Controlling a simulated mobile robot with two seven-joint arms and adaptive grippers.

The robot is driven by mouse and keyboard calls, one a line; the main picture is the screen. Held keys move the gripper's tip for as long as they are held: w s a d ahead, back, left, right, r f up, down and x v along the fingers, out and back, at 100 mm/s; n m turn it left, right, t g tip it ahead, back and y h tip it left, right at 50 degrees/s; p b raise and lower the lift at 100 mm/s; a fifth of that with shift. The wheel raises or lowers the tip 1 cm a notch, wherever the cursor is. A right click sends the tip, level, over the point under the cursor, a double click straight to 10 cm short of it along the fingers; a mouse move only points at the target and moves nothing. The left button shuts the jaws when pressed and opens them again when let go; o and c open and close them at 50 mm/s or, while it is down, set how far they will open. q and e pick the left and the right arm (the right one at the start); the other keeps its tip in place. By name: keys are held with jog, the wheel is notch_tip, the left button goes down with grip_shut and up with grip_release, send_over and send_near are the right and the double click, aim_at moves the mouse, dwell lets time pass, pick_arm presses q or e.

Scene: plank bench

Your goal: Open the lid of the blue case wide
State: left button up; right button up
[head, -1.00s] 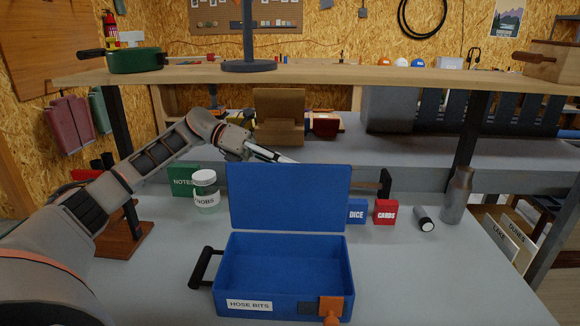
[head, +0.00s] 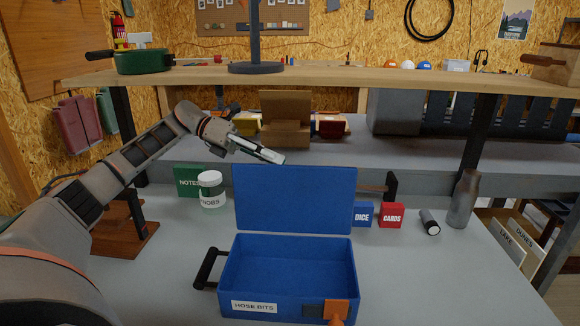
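The blue case (head: 238,270) labelled HOSE BITS stands on the grey bench, its black handle on its left side and an orange latch (head: 336,308) at its front right. Its lid (head: 295,198) is swung up and stands about upright at the back edge, leaning slightly back. The inside looks empty. My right gripper is out of view.
A white-lidded jar (head: 212,190) and a green NOTES box (head: 188,181) stand left of the lid. The DICE box (head: 363,214), red CARDS box (head: 391,215), a small dark cylinder (head: 430,222) and a grey bottle (head: 462,199) stand right. A wooden shelf (head: 330,76) spans above.

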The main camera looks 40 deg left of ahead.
pick_arm(q)
jog(key=v, duration=0.5)
jog(key=shift+s+a, duration=0.1)
jog(key=shift+a, duration=0.3)
dwell(0.4)
